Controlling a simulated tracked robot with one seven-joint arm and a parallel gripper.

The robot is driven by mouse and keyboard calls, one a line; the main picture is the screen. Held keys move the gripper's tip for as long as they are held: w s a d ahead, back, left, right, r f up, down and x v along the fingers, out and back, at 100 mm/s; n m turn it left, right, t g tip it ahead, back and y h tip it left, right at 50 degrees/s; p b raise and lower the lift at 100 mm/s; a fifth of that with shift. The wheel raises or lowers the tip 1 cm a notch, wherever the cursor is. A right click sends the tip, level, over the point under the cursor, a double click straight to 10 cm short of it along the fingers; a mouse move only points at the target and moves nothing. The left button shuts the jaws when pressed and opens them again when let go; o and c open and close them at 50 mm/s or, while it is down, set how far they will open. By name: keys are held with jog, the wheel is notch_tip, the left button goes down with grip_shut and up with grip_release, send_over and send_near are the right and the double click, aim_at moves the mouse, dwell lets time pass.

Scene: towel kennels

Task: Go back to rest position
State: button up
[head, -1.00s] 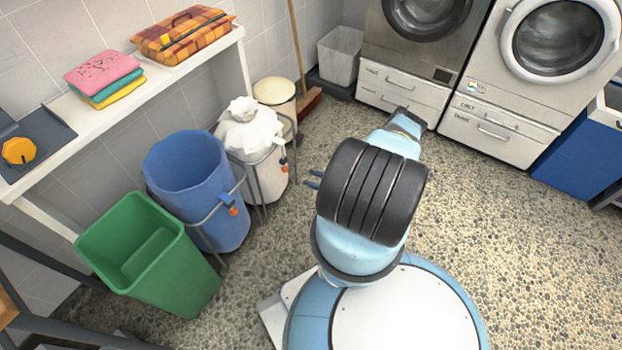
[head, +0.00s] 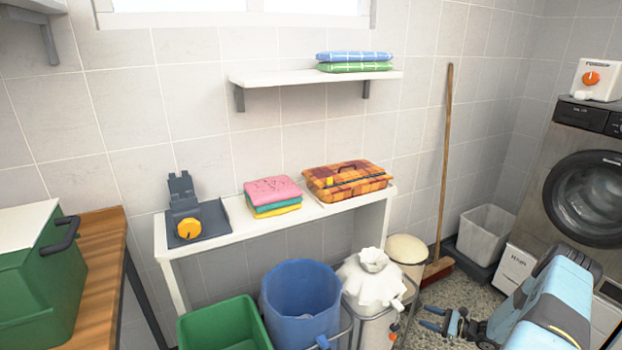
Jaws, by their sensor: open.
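My gripper (head: 431,319) shows at the lower right of the head view, at the end of my light blue arm. Its two blue fingers are apart with nothing between them. It is over the pebbled floor, to the right of the bin with the white liner (head: 375,287) and in front of the broom's foot. Part of my arm runs off the bottom edge.
A white bench (head: 225,240) along the wall holds folded towels (head: 272,195), a plaid bundle (head: 346,180) and a grey device (head: 187,211). Below stand a green bin (head: 222,325) and a blue bin (head: 300,300). A broom (head: 445,170) leans by a washing machine (head: 590,200).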

jog(key=w+a+r+n+g, duration=0.1)
jog(key=w+r+n+g, duration=0.1)
jog(key=r, duration=0.5)
jog(key=w+r+n+g, duration=0.2)
jog(key=r+n, duration=0.1)
jog(key=r, duration=0.4)
jog(key=s+a+r+n+g+h, duration=0.2)
jog(key=a+r+n, duration=0.15)
jog(key=r, duration=0.75)
jog(key=s+a+r+n+g+h, duration=0.15)
jog(key=a+r, duration=0.25)
jog(key=r, duration=0.8)
jog(key=s+a+r+n+g+h, duration=0.2)
jog(key=a+r+n+h, duration=0.15)
jog(key=r, duration=0.75)
jog(key=s+a+r+n+t+h, duration=0.1)
jog(key=s+a+r+n+h, duration=0.1)
jog(key=s+a+r, duration=0.4)
jog(key=s+a+r+n+t+h, duration=0.1)
jog(key=s+a+r+n+h, duration=0.15)
jog(key=s+r, duration=0.65)
jog(key=s+r+n+t+h, duration=0.1)
jog(key=s+r+n+t, duration=0.1)
jog(key=s, duration=0.6)
jog(key=s+r+n+t+h, duration=0.1)
jog(key=s+r+n+t, duration=0.1)
jog(key=s+r, duration=0.3)
jog(key=shift+s+a, duration=0.3)
jog(key=shift+s, duration=1.55)
jog(key=shift+h, duration=0.25)
